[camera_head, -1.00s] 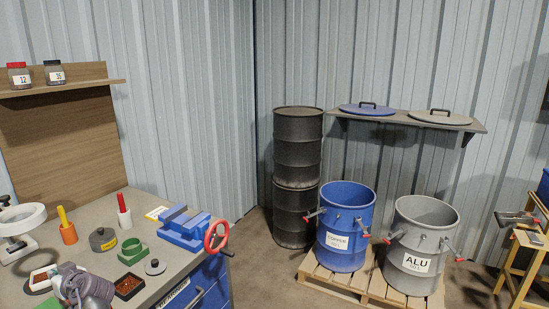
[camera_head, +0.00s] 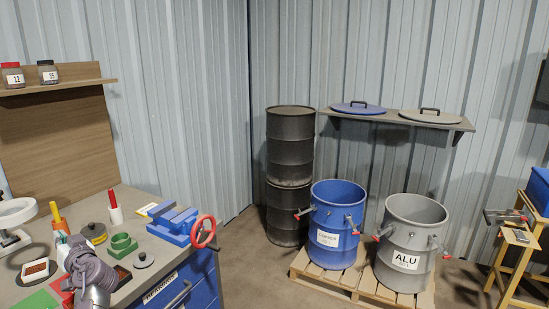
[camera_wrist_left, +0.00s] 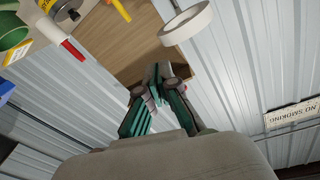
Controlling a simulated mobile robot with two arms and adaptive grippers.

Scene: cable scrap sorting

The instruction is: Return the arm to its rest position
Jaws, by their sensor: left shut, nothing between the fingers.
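My left arm comes up from the bottom left in the head view, over the workbench's front edge. My left gripper (camera_head: 66,250) is above the bench top, beside the dark tray and the green ring block; the arm partly hides the tray. In the left wrist view the left gripper (camera_wrist_left: 158,82) shows its two fingers with teal pads close together, shut and empty. Behind them are the wooden back panel and corrugated wall. My right gripper is in neither view.
The workbench (camera_head: 150,255) carries a blue vise (camera_head: 175,222), a green ring block (camera_head: 122,245), a white ring lamp (camera_head: 14,213) and small trays. A blue bin (camera_head: 335,215) and a grey ALU bin (camera_head: 410,235) stand on pallets to the right. Floor between is clear.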

